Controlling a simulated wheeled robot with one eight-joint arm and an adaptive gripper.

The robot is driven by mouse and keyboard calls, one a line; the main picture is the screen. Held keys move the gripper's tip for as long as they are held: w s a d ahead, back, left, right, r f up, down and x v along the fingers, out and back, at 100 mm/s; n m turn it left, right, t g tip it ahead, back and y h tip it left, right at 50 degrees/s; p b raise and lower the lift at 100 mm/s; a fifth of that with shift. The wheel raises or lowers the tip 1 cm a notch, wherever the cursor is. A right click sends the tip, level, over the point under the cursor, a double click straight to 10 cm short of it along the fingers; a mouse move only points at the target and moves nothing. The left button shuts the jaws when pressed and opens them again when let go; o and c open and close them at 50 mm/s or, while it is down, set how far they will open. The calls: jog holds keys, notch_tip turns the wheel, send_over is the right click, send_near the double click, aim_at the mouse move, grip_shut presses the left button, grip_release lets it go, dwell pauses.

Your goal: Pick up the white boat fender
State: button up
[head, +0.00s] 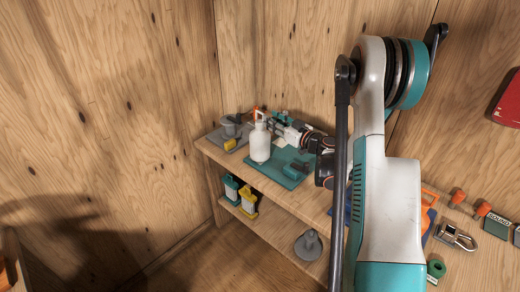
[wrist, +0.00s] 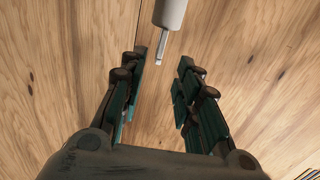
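The white boat fender (head: 260,143) stands upright on a teal mat (head: 287,178) on the top shelf in the head view. It looks like a white bottle with a narrow neck. In the wrist view, a white cylinder with a narrow grey tip, which looks like the fender (wrist: 170,13), enters from the top edge, its far part cut off. My gripper (wrist: 162,60) is open, with its two dark green fingers apart and nothing between them. The grey tip lies just beyond the gap between the fingertips. In the head view my arm partly hides the shelf right of the fender.
A grey weight-like object (head: 231,127) and a small yellow item (head: 230,144) are left of the fender. A dark teal item (head: 295,169) lies in front on the mat. Teal and yellow lanterns (head: 248,201) stand on the lower shelf. Wooden walls close the corner behind.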

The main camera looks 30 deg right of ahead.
aim_at(261, 113)
jog(key=b+x, duration=0.2)
jog(key=x, duration=0.5)
jog(key=shift+w+r, duration=0.15)
jog(key=shift+r, duration=0.05)
grip_shut()
